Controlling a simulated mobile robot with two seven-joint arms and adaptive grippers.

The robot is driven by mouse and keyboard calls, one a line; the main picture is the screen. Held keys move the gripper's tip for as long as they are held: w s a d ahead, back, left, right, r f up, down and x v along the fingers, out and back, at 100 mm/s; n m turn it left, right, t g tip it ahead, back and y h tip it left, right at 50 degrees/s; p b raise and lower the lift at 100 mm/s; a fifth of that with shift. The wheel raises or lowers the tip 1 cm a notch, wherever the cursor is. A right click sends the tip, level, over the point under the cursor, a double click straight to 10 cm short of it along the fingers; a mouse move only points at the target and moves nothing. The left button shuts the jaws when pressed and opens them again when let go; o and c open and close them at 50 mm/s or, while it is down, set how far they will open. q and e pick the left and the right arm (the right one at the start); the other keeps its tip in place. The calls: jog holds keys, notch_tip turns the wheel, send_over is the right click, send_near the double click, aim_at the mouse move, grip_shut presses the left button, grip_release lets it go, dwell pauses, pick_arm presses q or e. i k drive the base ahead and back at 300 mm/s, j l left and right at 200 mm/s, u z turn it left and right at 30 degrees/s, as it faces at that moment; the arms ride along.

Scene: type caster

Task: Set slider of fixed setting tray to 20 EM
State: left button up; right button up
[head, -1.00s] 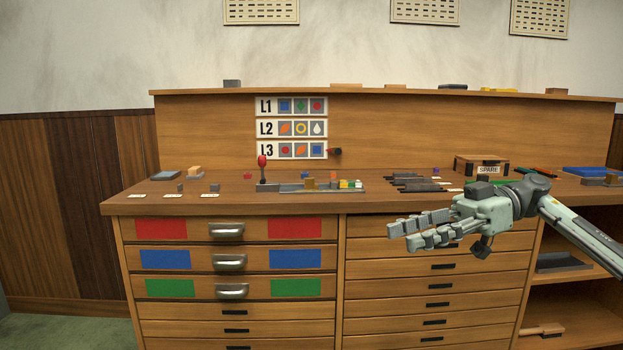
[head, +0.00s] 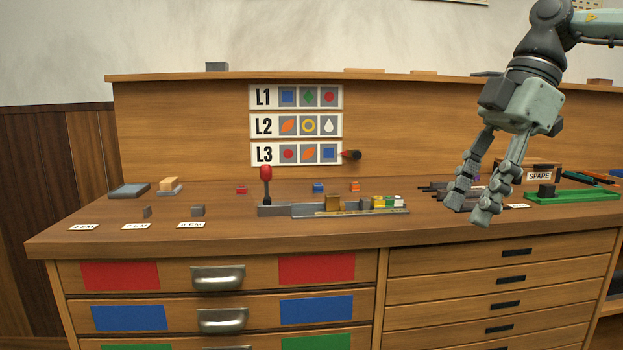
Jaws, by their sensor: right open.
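The long grey tray (head: 305,212) on the bench top looks like the fixed setting tray. A brass-coloured block (head: 333,203), probably its slider, sits near its middle. A lever with a red knob (head: 266,173) stands upright at the tray's left end. Small yellow, green and white pieces (head: 388,202) are in its right part. Scale marks along its front edge are too small to read. My right gripper (head: 468,208) is open and empty, fingers pointing down, right of the tray and apart from it. My left gripper is not in view.
Small dark blocks (head: 198,210) stand behind label cards (head: 191,225) at the left. Dark bars lie behind my right gripper. A green tray (head: 575,196) and a SPARE box (head: 541,173) are at the right. Bench top in front of the grey tray is clear.

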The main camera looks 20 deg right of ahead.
aim_at(332, 201)
jog(key=i, duration=1.05)
